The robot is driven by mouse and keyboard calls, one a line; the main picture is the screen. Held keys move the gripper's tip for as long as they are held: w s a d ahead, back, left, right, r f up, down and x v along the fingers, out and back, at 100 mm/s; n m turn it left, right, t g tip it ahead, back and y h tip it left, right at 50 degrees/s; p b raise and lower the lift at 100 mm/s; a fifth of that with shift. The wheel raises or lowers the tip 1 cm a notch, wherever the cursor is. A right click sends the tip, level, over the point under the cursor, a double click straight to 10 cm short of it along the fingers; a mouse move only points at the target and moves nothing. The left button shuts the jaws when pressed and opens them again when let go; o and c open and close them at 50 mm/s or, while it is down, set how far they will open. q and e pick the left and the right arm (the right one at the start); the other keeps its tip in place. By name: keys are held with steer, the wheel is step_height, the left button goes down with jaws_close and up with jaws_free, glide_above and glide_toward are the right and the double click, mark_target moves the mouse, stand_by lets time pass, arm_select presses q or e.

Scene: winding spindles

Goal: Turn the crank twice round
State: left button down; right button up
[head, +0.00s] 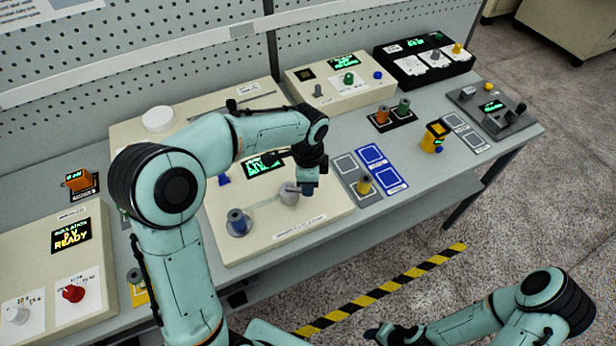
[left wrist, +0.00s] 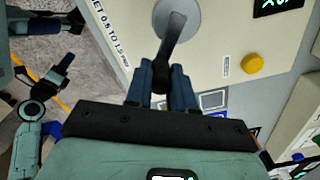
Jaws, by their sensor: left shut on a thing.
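The crank shows in the left wrist view as a grey round hub with a dark arm (left wrist: 172,40) running down between my fingers. In the head view its grey hub (head: 289,195) sits on the cream winding machine (head: 325,215). My left gripper (head: 308,189) is beside the hub, pointing down. In the left wrist view its blue fingers (left wrist: 164,84) are shut on the crank's arm end; the grip itself is partly hidden. My right gripper (head: 388,335) is low in the head view, away from the bench, and its jaws are unclear.
A green-lit display (head: 262,165) is behind. Another panel (head: 60,270) is at left.

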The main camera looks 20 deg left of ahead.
arm_select(q)
steer(key=m, duration=0.2)
steer(key=s+m, duration=0.2)
steer(key=m, duration=0.1)
steer(key=shift+s+a+m, duration=0.1)
steer(key=shift+s+m, duration=0.15)
steer(key=shift+m, duration=0.05)
steer(key=shift+s+a+m, duration=0.25)
steer(key=shift+s+m, duration=0.25)
steer(key=shift+m, duration=0.7)
steer(key=shift+s+a+m, duration=0.2)
steer(key=shift+s+m, duration=0.25)
steer(key=shift+m, duration=0.75)
arm_select(e)
steer(key=shift+w+r, duration=0.3)
steer(key=shift+w, duration=0.05)
arm_select(q)
steer(key=c, duration=1)
jaws_free()
steer(key=shift+o, duration=0.2)
step_height(320, 180, up, 13)
steer(key=p, duration=0.1)
steer(key=shift+r, duration=0.2)
arm_select(e)
steer(key=shift+w+r, duration=0.5)
steer(key=shift+w, duration=0.1)
